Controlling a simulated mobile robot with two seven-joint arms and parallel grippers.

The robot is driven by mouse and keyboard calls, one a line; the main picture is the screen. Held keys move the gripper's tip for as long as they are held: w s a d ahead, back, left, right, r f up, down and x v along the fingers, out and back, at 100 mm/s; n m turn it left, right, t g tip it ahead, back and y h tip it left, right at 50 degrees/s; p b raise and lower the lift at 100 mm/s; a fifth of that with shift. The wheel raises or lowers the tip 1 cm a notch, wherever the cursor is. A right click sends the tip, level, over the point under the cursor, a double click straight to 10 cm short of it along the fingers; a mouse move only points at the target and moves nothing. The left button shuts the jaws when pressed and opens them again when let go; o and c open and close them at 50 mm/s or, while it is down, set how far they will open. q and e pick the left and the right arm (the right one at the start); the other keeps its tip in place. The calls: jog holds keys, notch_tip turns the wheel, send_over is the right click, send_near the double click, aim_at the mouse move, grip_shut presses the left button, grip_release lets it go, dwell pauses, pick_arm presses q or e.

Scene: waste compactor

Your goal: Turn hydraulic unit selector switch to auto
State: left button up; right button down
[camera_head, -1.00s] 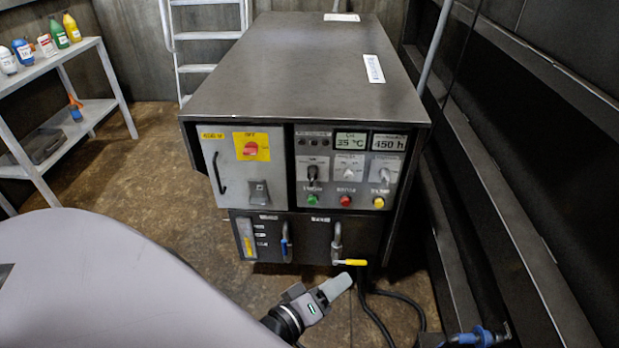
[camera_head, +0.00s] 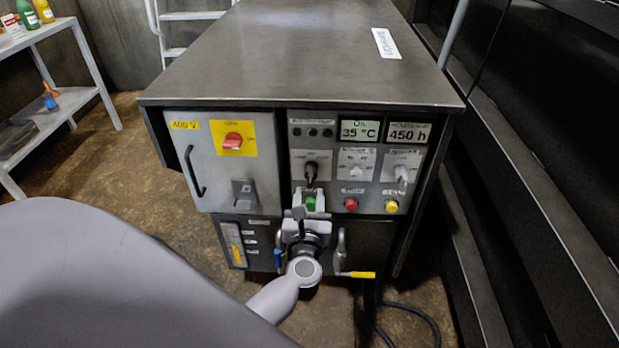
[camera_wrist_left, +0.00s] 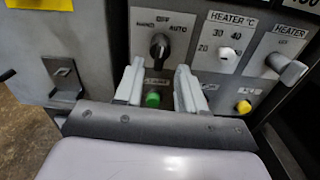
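The selector switch (camera_head: 311,172) is a black knob on the hydraulic unit's grey control panel. In the left wrist view the black knob (camera_wrist_left: 159,46) sits under a plate marked MANO, OFF and AUTO, its pointer roughly upright, leaning slightly. My left gripper (camera_head: 309,200) is in front of the panel just below the switch. In the left wrist view its two pale fingers (camera_wrist_left: 158,88) are apart with nothing between them but the green button (camera_wrist_left: 153,100) behind. The fingertips are below the knob and appear not to touch it. My right gripper is not in view.
The heater dial (camera_wrist_left: 226,53) and a silver knob (camera_wrist_left: 287,68) are right of the switch. Red (camera_head: 351,204) and yellow (camera_head: 391,206) buttons sit below them. A yellow-handled valve (camera_head: 357,274) sticks out below.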

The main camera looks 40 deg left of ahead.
aim_at(310, 183)
pick_arm(q)
jog(key=x, duration=0.6)
jog(key=shift+w+a, duration=0.1)
jog(key=shift+w, duration=0.1)
jog(key=c, duration=0.7)
